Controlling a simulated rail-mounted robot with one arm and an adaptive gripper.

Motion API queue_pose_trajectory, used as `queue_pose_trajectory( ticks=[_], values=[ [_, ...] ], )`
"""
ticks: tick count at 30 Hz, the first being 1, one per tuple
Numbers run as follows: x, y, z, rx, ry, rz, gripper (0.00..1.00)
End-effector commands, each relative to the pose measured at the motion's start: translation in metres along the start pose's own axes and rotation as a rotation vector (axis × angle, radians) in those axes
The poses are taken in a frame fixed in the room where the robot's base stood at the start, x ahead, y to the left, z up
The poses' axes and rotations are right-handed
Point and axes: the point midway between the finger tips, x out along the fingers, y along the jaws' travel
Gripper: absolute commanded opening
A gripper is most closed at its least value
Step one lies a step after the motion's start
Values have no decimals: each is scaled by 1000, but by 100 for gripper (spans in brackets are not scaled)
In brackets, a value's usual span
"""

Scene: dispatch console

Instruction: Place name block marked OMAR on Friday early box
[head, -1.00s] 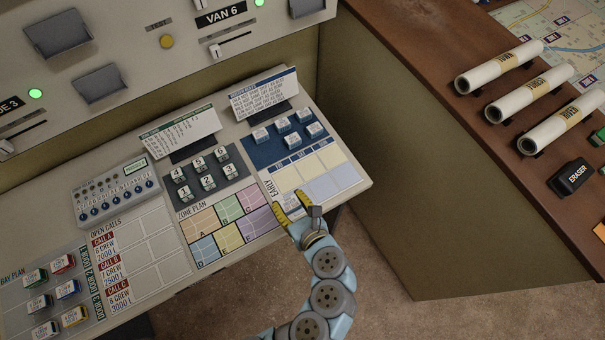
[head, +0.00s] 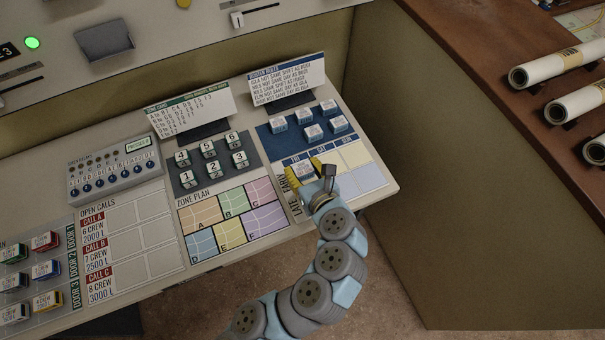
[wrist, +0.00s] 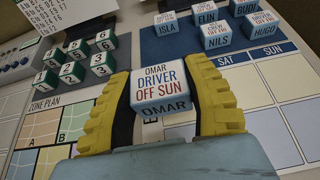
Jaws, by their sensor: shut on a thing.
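The OMAR name block (wrist: 160,85) is white and blue and reads "OMAR DRIVER OFF SUN" in the wrist view. My gripper (wrist: 165,100) is shut on it, with a yellow finger on each side. In the head view my gripper (head: 309,172) holds the block (head: 302,173) over the Friday column of the roster board (head: 327,186), around its early box. The block and fingers hide most of that box. I cannot tell whether the block touches the board or hangs above it. Saturday and Sunday boxes show bare to the right.
Several other name blocks, including NILS (wrist: 217,36) and ISLA (wrist: 166,24), stand on the blue strip behind. Numbered blocks (head: 210,160) and the zone plan (head: 231,222) lie left. A roster rules card (head: 288,80) stands behind. The console's front edge is close to my arm.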

Motion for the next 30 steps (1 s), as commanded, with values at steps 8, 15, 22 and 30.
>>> queue_pose_trajectory(
  ticks=[8,15,22,30],
  values=[
    [36,-12,-22,0,2,-1,20],
    [51,-16,-30,-1,1,-1,20],
    [62,-18,-48,0,3,-1,20],
    [68,-18,-61,0,0,-3,20]
  ],
)
